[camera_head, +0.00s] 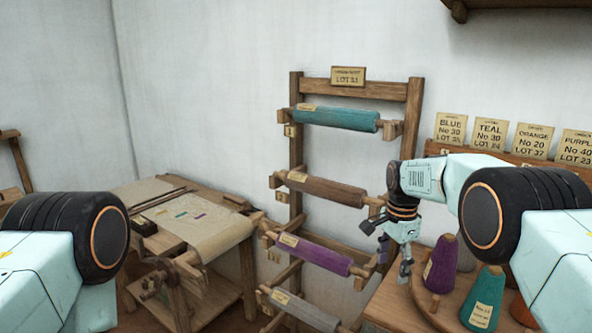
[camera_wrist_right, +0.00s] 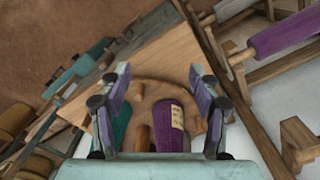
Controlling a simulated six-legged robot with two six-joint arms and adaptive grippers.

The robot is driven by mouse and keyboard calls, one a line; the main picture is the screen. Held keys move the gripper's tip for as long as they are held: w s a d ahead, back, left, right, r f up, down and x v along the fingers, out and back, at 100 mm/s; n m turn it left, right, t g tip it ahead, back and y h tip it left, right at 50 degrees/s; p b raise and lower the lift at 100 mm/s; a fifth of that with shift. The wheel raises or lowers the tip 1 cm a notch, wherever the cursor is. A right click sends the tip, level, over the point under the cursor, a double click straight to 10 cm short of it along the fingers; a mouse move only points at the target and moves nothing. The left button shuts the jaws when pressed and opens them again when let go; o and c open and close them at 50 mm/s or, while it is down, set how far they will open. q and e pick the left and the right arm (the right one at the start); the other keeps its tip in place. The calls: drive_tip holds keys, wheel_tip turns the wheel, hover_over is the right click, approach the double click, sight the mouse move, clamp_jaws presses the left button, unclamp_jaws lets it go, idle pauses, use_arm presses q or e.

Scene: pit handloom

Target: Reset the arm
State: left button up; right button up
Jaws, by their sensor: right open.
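My right arm (camera_head: 445,178) comes in from the right, bent, with its gripper (camera_head: 393,258) hanging down at the left edge of a wooden table. The right wrist view shows its two fingers (camera_wrist_right: 160,85) spread wide with nothing held. A purple yarn cone (camera_head: 441,265) stands on the table just right of the gripper; in the right wrist view it (camera_wrist_right: 170,125) shows between the fingers, apart from them. My left arm (camera_head: 75,245) shows only as a dark-ringed joint at the left; its gripper is outside the picture.
A wooden rack (camera_head: 413,110) with several rollers stands behind the gripper. A teal cone (camera_head: 487,295) is on the table (camera_head: 395,305). Label cards (camera_head: 490,133) line the back right. A loom bench with cloth (camera_head: 215,230) stands left. Open air lies between my arms.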

drive_tip(key=s+f+n+b, duration=0.25)
drive_tip(key=s+f, duration=0.45)
drive_tip(key=f, duration=0.4)
drive_tip(key=s+d+f+n+b, duration=0.15)
drive_tip(key=s+f+b, duration=0.35)
drive_tip(key=f, duration=0.7)
drive_tip(key=s+f+n+b, duration=0.3)
drive_tip(key=s+f, duration=0.5)
drive_tip(key=f, duration=0.3)
drive_tip(key=s+f+n+b, duration=0.3)
drive_tip(key=s+b, duration=0.1)
drive_tip(key=s, duration=1)
drive_tip(key=s+f+n+b, duration=0.3)
drive_tip(key=s+f+b, duration=0.1)
drive_tip(key=s, duration=1)
drive_tip(key=shift+s+a+n+b, duration=0.15)
drive_tip(key=shift+a+n+b, duration=0.1)
drive_tip(key=shift+n+b, duration=0.25)
drive_tip(key=shift+d, duration=0.15)
